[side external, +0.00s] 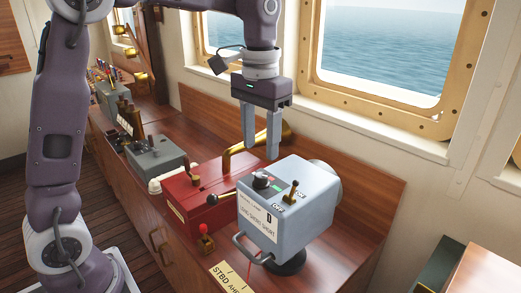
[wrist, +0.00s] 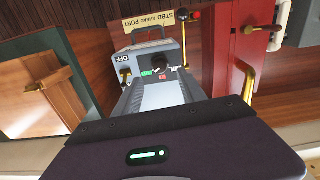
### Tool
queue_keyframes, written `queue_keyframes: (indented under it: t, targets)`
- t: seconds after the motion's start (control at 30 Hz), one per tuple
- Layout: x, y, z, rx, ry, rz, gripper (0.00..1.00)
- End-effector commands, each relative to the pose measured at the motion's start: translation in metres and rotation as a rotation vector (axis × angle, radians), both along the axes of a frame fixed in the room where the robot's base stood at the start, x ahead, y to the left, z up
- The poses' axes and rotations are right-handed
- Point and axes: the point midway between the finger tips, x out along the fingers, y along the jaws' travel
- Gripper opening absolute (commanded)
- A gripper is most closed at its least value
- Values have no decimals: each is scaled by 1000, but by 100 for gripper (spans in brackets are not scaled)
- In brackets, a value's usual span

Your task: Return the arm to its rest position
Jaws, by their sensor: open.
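My gripper (side external: 260,148) hangs pointing down in the side view, its two grey fingers apart with nothing between them. It is above and behind the grey signal lamp box (side external: 262,228), near the box's back left edge, and looks clear of it. The box stands upright on the wooden console and has a black knob (side external: 262,180), a small brass lever (side external: 292,191) and a front handle. In the wrist view the box (wrist: 140,62) lies beyond the fingers, which partly cover it.
A grey lever unit (side external: 155,157) stands farther left on the console (side external: 340,240). Windows (side external: 380,50) and a wooden backboard are behind. A dark green item (side external: 437,265) is at lower right.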

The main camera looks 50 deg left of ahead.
Motion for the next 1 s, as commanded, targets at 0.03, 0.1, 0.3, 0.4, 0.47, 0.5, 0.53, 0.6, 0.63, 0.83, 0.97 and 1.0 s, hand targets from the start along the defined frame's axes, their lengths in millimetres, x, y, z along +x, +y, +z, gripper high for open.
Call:
queue_keyframes:
  t: [0.03,0.1,0.3,0.4,0.47,0.5,0.53,0.6,0.63,0.83,0.97,1.0]
  targets:
    - [0,0,0,0,0,0,48]
    - [0,0,0,0,0,0,48]
    - [-43,-1,21,9,-94,-13,48]
    - [-100,-1,31,17,-213,-28,48]
    - [-133,0,28,19,-284,-35,48]
    - [-153,0,23,20,-328,-40,48]
    - [-166,0,18,19,-359,-43,48]
    - [-191,1,6,17,-418,-48,48]
    - [-198,0,1,16,-439,-50,48]
    - [-219,0,-16,14,-493,-57,48]
    - [-219,0,-16,13,-492,-57,48]
    - [-219,0,-16,13,-491,-57,48]
